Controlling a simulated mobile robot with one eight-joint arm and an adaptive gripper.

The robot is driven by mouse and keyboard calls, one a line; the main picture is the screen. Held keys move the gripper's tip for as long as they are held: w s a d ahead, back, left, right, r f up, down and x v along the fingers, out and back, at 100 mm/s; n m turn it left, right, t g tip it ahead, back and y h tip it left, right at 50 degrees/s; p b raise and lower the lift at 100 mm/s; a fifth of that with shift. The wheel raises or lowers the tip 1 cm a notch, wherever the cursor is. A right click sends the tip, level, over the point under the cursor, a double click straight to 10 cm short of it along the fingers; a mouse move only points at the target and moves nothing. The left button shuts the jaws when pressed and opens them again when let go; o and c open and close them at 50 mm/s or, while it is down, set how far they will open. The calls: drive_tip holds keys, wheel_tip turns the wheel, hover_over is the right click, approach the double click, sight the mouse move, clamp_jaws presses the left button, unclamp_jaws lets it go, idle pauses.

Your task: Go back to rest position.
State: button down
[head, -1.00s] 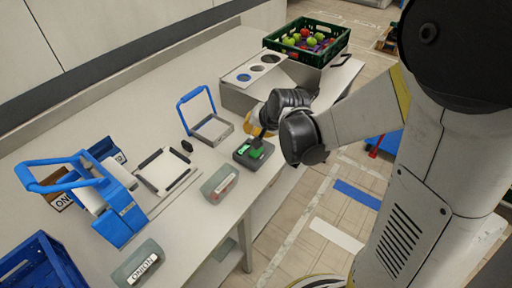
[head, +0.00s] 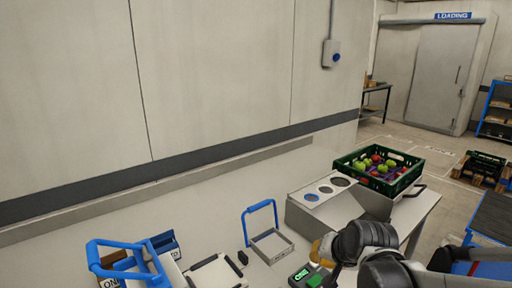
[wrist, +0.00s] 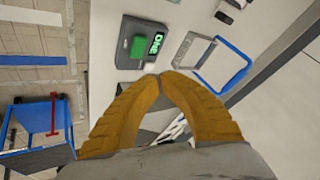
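My gripper (wrist: 159,75) shows in the wrist view as two orange-yellow fingers, with tips together and nothing between them. In the head view its orange part (head: 322,250) is at the bottom, mostly hidden by my dark wrist. A dark grey box with a green button (head: 310,276) and a lit green display is just below it there. In the wrist view this box (wrist: 130,60) is beyond the fingertips, apart from them as far as I can tell.
A grey frame with a blue handle (head: 262,206) stands on the white table. Behind my arm are a panel with round holes (head: 325,190) and a green crate of produce (head: 350,168). A blue-handled device (head: 120,245) is at lower left. A wall runs behind the table.

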drive_tip(key=s+r+n, duration=0.2)
drive_tip(key=s, duration=0.6)
drive_tip(key=s+r+n+h, duration=0.1)
drive_tip(key=s+r+n, duration=0.1)
drive_tip(key=s, duration=0.6)
drive_tip(key=shift+s+d+r+n+b, duration=0.3)
drive_tip(key=shift+s+d+n+b, duration=0.05)
drive_tip(key=shift+n+b, duration=0.15)
idle(0.9)
